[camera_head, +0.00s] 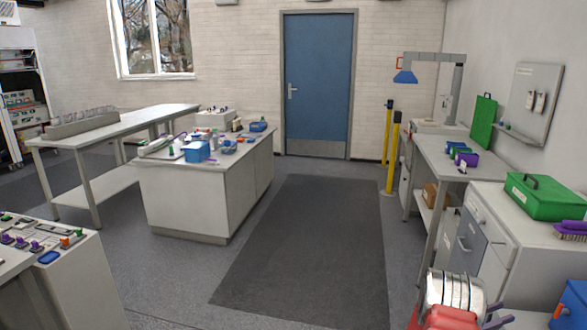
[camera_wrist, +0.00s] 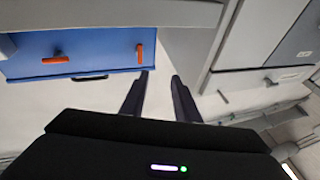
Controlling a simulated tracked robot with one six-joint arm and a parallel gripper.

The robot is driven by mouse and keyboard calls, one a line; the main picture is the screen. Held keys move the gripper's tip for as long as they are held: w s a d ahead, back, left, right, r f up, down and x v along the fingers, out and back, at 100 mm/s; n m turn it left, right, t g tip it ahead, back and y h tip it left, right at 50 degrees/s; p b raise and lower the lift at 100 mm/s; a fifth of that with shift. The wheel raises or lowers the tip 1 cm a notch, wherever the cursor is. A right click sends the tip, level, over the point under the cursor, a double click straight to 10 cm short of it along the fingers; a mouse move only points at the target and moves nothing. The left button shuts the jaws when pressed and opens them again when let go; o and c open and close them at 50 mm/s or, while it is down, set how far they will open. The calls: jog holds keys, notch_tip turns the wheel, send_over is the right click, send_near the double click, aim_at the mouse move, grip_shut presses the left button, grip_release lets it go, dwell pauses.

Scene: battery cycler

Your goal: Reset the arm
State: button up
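In the wrist view my gripper (camera_wrist: 160,78) shows as two dark fingers with a clear gap between their tips. It is open, and nothing shows between the fingers. A blue case (camera_wrist: 90,58) with orange latches and a dark handle lies beyond the fingers on the left. Its edge is close to the left fingertip, and I cannot tell whether they touch. I cannot make out my gripper in the head view.
Grey cabinet fronts (camera_wrist: 265,45) fill the wrist view's right side. The head view shows a cabinet with a green case (camera_head: 545,197), a right-hand bench (camera_head: 440,155), a middle island (camera_head: 195,195) and a blue door (camera_head: 318,85). The dark floor mat (camera_head: 305,250) is clear.

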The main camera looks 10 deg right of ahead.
jog(key=w+a+r+n+t+y, duration=0.3)
jog(key=w+a+r+t, duration=0.3)
jog(key=w, duration=0.4)
jog(key=w+a+r+n+t+y, duration=0.35)
jog(key=w+r+t, duration=0.25)
jog(key=w+r, duration=0.3)
jog(key=w+a+r+n+t+y, duration=0.2)
jog(key=a+r+y, duration=0.2)
jog(key=a, duration=0.6)
jog(key=w+a+r+n+t+y, duration=0.25)
jog(key=a+r, duration=0.25)
jog(key=a, duration=0.6)
jog(key=s+a+r+n+g+y, duration=0.1)
jog(key=s+a+n+y, duration=0.25)
jog(key=s+a, duration=0.5)
jog(key=s+a+r+n+g+y, duration=0.1)
jog(key=s+a+r+n+y, duration=0.25)
jog(key=a, duration=0.85)
jog(key=s+a+f+n+g, duration=0.1)
jog(key=s+a+f+g, duration=0.1)
jog(key=s, duration=1)
jog(key=s+a+f+n+g+y, duration=0.1)
jog(key=s+a+f, duration=0.3)
jog(key=s, duration=0.9)
jog(key=shift+a+f+n+g, duration=0.3)
jog(key=shift+a+g, duration=0.4)
jog(key=shift+g, duration=0.15)
